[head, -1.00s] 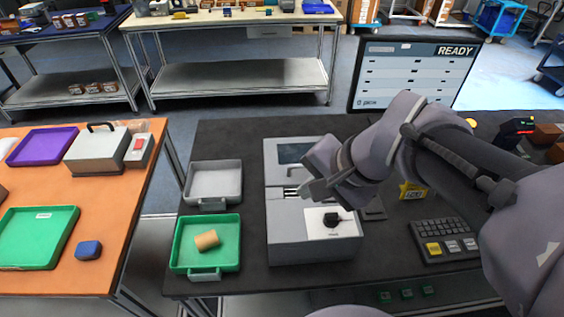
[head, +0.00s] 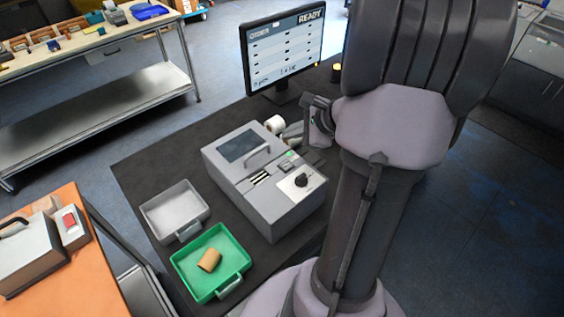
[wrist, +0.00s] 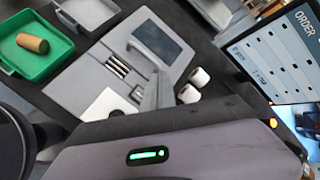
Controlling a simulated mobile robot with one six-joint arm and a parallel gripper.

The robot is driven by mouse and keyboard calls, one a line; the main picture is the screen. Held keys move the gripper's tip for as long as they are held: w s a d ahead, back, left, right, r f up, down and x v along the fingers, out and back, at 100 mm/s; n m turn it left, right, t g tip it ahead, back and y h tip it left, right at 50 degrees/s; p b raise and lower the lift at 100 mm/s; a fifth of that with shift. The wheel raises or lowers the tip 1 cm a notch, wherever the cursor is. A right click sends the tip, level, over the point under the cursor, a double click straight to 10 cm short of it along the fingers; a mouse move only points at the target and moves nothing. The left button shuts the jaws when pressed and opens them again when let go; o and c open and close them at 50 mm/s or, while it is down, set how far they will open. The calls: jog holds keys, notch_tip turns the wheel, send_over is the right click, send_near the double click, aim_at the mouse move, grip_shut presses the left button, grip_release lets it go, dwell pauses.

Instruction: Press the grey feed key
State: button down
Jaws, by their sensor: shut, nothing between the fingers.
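The grey machine (head: 265,182) stands on the dark bench, with a display window, dark slots and a black knob (head: 301,180). A small greyish key (head: 286,167) shows beside a green one (head: 290,155) on its top; it is too small to read whether it is the feed key. My gripper (head: 290,135) is shut and empty, just beyond the machine's far right edge and partly hidden by my arm. In the wrist view the machine (wrist: 128,42) lies ahead, with my grey fingers (wrist: 160,88) over its edge.
White rolls (head: 275,124) stand close to my gripper. A monitor reading READY (head: 285,52) stands behind. A grey tray (head: 174,208) and a green tray (head: 190,283) holding a tan cylinder (head: 209,260) sit left of the machine.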

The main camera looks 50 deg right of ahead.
jog(key=b, duration=0.6)
send_over(289, 166)
notch_tip(289, 166, down, 8)
jog(key=shift+f+b, duration=0.45)
jog(key=shift+b, duration=0.15)
dwell(1.2)
jog(key=shift+f+b, duration=0.4)
jog(key=shift+b, duration=0.1)
jog(key=shift+f+b, duration=0.4)
jog(key=shift+b, duration=0.1)
dwell(0.4)
jog(key=shift+r, duration=0.1)
jog(key=shift+r+p, duration=0.6)
jog(key=shift+r, duration=0.2)
